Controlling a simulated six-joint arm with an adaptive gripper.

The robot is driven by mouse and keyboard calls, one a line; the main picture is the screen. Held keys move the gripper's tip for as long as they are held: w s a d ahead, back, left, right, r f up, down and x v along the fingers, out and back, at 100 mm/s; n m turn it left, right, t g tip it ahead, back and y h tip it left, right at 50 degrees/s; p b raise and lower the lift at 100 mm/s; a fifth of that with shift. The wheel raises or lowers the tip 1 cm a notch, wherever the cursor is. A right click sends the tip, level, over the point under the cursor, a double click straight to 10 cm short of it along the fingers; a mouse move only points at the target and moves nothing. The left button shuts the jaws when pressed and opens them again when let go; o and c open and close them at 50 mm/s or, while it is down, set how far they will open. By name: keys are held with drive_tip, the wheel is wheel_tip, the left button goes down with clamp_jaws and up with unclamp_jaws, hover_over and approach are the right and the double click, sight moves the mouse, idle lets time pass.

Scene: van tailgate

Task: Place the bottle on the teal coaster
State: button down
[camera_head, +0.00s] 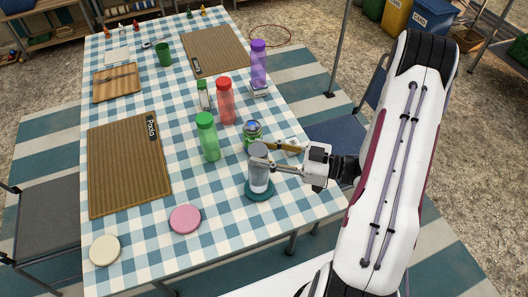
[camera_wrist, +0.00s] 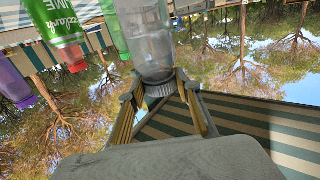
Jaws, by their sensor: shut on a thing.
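The bottle (camera_head: 260,180) is clear grey with a grey cap, and it is upright at the table's near right. My gripper (camera_head: 263,158) is shut around its upper part from the right. In the wrist view, which looks inverted, the clear bottle (camera_wrist: 145,35) and its ribbed grey cap (camera_wrist: 158,88) sit between my gripper's fingers (camera_wrist: 158,85). The teal coaster (camera_head: 262,197) is directly under the bottle, and its rim shows around the base. The bottle looks to be at the coaster's surface, but I cannot tell whether it touches.
A can (camera_head: 252,131) stands close behind my gripper. Green (camera_head: 209,142), red (camera_head: 226,105) and purple (camera_head: 258,65) bottles stand farther back. A pink coaster (camera_head: 185,219) and a cream coaster (camera_head: 105,250) lie to the left. The table's right edge is close.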

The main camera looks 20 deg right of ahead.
drive_tip(key=c, duration=1.4)
unclamp_jaws()
drive_tip(key=shift+f, duration=0.1)
drive_tip(key=shift+c, duration=0.2)
drive_tip(key=v, duration=1.2)
